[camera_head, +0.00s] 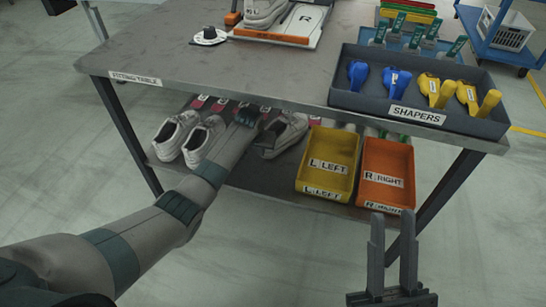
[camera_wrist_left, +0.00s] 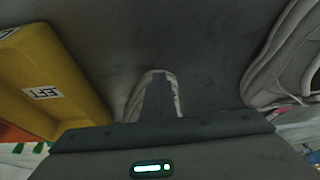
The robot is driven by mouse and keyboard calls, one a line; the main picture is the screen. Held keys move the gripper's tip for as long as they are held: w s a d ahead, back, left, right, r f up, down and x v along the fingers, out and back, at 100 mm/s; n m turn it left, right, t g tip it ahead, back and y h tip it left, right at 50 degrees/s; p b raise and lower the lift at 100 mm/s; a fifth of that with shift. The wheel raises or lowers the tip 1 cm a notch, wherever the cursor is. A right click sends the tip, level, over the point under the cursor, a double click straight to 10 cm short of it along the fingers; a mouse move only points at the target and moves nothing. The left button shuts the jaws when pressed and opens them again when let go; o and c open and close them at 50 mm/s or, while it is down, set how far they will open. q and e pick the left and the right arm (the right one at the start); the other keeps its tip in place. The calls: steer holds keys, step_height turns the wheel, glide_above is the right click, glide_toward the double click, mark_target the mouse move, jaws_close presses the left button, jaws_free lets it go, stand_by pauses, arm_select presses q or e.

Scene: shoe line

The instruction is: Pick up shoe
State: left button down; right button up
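Several white-grey shoes stand on the lower shelf (camera_head: 245,178) under the fitting table: a left one (camera_head: 172,137), one beside it (camera_head: 198,142) and one further right (camera_head: 284,136). My left arm reaches under the tabletop between them, and its fingertips are hidden in the head view. In the left wrist view my left gripper (camera_wrist_left: 160,95) shows as a dark upright shape in front of a shoe's pale rim (camera_wrist_left: 135,98); whether it grips the shoe is unclear. Another shoe (camera_wrist_left: 284,58) is at the right. My right gripper (camera_head: 392,252) is open and empty, in front of the table.
A yellow left bin (camera_head: 328,163) and an orange right bin (camera_head: 386,172) stand on the shelf to the right. The yellow bin also shows in the left wrist view (camera_wrist_left: 40,65). The tabletop (camera_head: 270,68) overhangs the arm and holds a shapers tray (camera_head: 400,112).

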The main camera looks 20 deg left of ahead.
arm_select(q)
steer(key=shift+r, duration=0.1)
